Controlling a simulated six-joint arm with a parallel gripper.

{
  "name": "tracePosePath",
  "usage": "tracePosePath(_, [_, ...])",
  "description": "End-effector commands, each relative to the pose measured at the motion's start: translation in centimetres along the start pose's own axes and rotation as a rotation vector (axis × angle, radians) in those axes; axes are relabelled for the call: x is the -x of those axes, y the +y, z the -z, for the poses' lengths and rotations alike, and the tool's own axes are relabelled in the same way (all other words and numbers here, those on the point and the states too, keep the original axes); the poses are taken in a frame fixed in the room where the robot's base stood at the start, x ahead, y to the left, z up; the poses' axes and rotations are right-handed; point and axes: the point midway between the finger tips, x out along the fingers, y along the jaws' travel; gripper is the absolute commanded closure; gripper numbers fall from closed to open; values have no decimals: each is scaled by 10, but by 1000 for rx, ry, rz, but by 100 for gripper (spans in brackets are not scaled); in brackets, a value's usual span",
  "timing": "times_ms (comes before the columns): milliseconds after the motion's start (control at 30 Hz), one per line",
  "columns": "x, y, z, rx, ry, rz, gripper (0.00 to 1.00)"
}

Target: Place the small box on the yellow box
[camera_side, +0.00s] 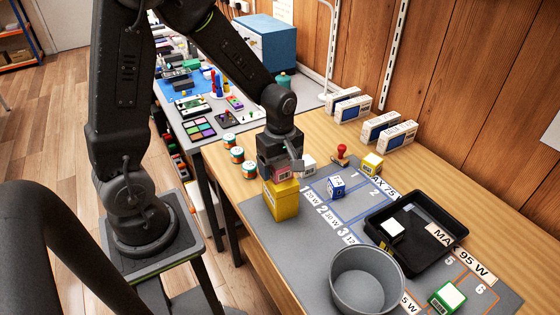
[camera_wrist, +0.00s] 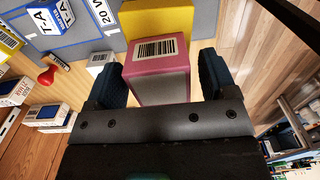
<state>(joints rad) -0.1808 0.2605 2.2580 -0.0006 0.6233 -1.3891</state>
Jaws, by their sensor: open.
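The tall yellow box (camera_side: 282,201) stands on the grey mat near the left table edge; part of it shows at the top of the wrist view (camera_wrist: 150,18). A small pink and grey box (camera_wrist: 160,80) with a barcode label lies between my fingers. In the side view the small pink box (camera_side: 284,175) appears to sit on top of the yellow box, partly hidden by my gripper. My gripper (camera_side: 280,170) is open around it. In the wrist view, the fingers of my gripper (camera_wrist: 160,82) flank the small box, with a narrow gap at the right finger.
A white box (camera_side: 308,164) stands close behind the gripper. A blue-and-white box (camera_side: 336,187), a red stamp (camera_side: 341,155) and a small yellow box (camera_side: 372,163) stand farther right. A black tray (camera_side: 432,262) and grey bucket (camera_side: 366,284) occupy the front right. Several cartons line the wall.

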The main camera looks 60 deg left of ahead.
Motion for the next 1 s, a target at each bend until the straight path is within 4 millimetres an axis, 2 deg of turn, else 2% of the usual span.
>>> tracePosePath(167, [15,1,0,0,1,-5,22])
tracePosePath(600, [102,0,0,0,1,-5,22])
tracePosePath(800, [121,0,0,-5,1,-4,22])
tracePosePath(900, [130,-6,-4,-74,6,-28,22])
tracePosePath(1000, [145,-20,-14,-264,25,-87,22])
